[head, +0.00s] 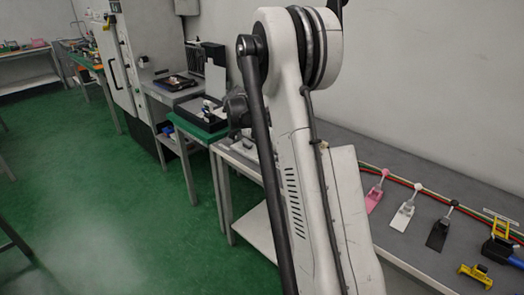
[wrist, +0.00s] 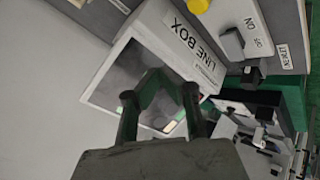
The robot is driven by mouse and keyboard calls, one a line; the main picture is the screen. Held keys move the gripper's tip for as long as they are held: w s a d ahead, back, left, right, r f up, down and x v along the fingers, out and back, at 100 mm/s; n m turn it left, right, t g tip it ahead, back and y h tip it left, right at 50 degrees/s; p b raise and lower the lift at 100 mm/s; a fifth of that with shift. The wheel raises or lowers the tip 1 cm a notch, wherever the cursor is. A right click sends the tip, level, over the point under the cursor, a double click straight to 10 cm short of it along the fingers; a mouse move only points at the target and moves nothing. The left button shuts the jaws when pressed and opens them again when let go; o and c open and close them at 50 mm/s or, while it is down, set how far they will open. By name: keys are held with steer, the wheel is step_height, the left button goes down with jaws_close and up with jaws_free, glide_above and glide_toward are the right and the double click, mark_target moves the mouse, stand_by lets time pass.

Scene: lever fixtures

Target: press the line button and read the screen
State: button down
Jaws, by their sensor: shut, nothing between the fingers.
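The white line box (wrist: 183,38), lettered LINE BOX, fills the upper middle of the wrist view, seen tilted. Its dark grey screen (wrist: 117,72) faces my gripper (wrist: 158,82); no readable text shows on it. My gripper is shut and empty, in front of the screen; I cannot tell whether it touches. A round yellow knob (wrist: 198,5) shows at the top edge beside the box; I cannot tell if it is the line button. In the head view my arm fills the middle, and the gripper and line box cannot be made out.
A grey switch (wrist: 231,43) marked ON and OFF is right of the box. Green floor (head: 100,200) is open at left.

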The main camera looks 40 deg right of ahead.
mark_target(264, 149)
steer(key=shift+f, duration=0.15)
steer(key=shift+f+b, duration=2.35)
steer(key=shift+f, duration=1.95)
steer(key=shift+f+b, duration=0.4)
steer(key=shift+b, duration=0.05)
steer(key=shift+f+b, duration=0.45)
steer(key=shift+f, duration=0.15)
steer(key=shift+r+p, duration=0.45)
steer(key=shift+r, duration=0.6)
steer(key=shift+r+p, duration=1.1)
steer(key=shift+r, duration=1.4)
